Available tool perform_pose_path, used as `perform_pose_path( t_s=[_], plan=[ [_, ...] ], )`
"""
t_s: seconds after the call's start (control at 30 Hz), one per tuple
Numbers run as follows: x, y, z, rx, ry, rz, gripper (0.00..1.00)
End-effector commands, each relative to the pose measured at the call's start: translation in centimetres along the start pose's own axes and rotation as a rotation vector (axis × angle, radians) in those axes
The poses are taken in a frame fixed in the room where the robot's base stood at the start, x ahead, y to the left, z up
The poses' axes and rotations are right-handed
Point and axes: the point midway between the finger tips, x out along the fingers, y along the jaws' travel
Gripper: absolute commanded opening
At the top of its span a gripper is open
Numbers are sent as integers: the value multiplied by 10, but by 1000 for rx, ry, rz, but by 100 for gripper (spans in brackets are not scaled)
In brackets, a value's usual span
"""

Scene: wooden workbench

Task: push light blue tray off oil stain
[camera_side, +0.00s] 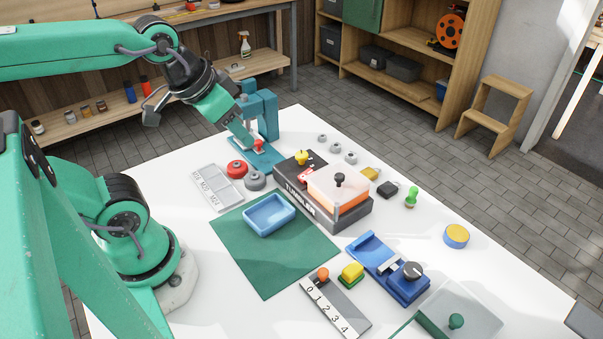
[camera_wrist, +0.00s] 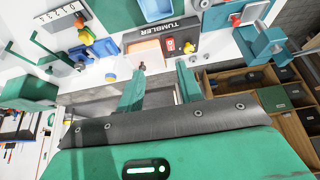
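The light blue tray (camera_side: 270,225) is a shallow rectangular dish on the dark green mat (camera_side: 265,275), toward its back edge in the side view. In the wrist view the tray (camera_wrist: 155,8) is cut off by the top edge. No oil stain shows in either view; anything under the tray is hidden. My gripper (camera_side: 247,138) is raised behind the tray, near the teal press. In the wrist view my gripper (camera_wrist: 160,66) has its two green fingers apart with nothing held between them, well away from the tray.
The teal press (camera_side: 268,112) stands behind the mat. A numbered board (camera_side: 340,310) stands in front; the mat's front is bare.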

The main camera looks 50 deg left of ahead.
Motion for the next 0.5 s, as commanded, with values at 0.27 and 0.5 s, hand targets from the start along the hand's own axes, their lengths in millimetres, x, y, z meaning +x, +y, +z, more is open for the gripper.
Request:
perform_pose_path(
  t_s=[0.27, 0.5],
  plan=[
    [2, -1, 0, -23, -8, -2, 0],
    [18, -6, -3, -202, -65, -18, 0]
  ],
)
